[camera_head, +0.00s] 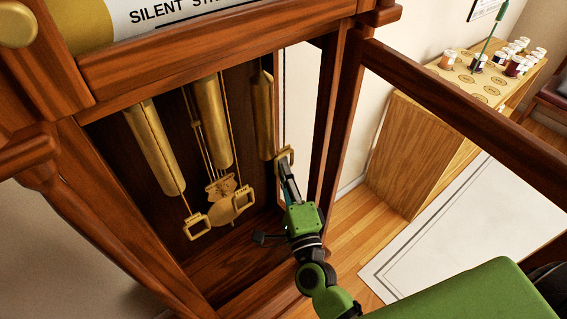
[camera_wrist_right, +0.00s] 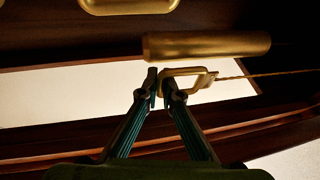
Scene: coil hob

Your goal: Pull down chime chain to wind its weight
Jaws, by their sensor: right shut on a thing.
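Inside the open wooden clock case, three brass weights hang: a left one (camera_head: 157,150), a middle one (camera_head: 212,122) and a right one (camera_head: 263,115). Beside the right weight, a thin chain (camera_head: 284,100) runs down to a brass rectangular pull handle (camera_head: 284,153). My right gripper (camera_head: 285,163) reaches in from below and is shut on this handle. In the right wrist view, the fingertips (camera_wrist_right: 162,88) close on one end of the handle (camera_wrist_right: 196,73); the chain (camera_wrist_right: 265,73) leads right from it, next to the right weight (camera_wrist_right: 206,45). My left gripper is not in view.
Wooden case posts (camera_head: 338,110) stand close around my right arm. A wooden shelf unit (camera_head: 410,150) with several small jars stands at right.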

